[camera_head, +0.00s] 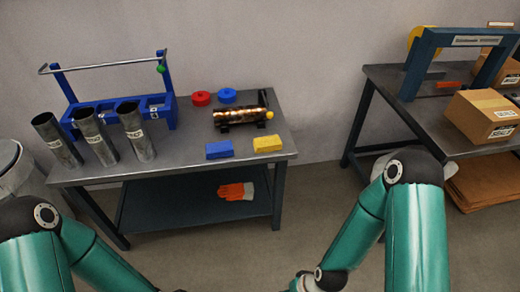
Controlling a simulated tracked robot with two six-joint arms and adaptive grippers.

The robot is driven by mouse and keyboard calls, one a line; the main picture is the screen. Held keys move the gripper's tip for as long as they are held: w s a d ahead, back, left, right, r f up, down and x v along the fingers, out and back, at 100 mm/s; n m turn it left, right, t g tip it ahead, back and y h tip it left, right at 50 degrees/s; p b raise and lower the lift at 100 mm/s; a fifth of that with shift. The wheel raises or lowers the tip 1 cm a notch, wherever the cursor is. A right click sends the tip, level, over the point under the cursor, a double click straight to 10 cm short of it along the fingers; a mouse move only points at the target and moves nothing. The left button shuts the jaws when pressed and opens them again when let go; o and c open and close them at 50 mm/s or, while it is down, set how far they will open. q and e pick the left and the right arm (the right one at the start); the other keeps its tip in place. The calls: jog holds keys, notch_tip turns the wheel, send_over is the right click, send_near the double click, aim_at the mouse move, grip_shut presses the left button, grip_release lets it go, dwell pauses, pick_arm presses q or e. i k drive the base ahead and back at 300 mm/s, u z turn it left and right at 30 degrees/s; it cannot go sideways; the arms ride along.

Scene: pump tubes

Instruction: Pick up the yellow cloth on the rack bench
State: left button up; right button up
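The yellow cloth (267,144) lies flat near the front right corner of the rack bench (185,169). A blue cloth (219,150) lies just left of it, with a small gap between them. Behind the two cloths is a copper-coloured cylinder (240,116) on a dark stand. My two green arms come in from the lower left and lower right, well in front of the bench. Neither gripper shows; both are below the bottom edge of the view. Nothing covers the yellow cloth.
Three metal tubes (138,132) stand tilted by a blue rack (168,105) at the bench's left. A red disc (201,98) and a blue disc (227,95) lie at the back. Orange gloves (236,191) lie on the lower shelf. Another table (395,98) at right holds a cardboard box (482,117).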

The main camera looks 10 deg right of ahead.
aim_at(272, 143)
jog(key=z, duration=0.1)
jog(key=i, duration=0.9)
jog(key=u, duration=0.05)
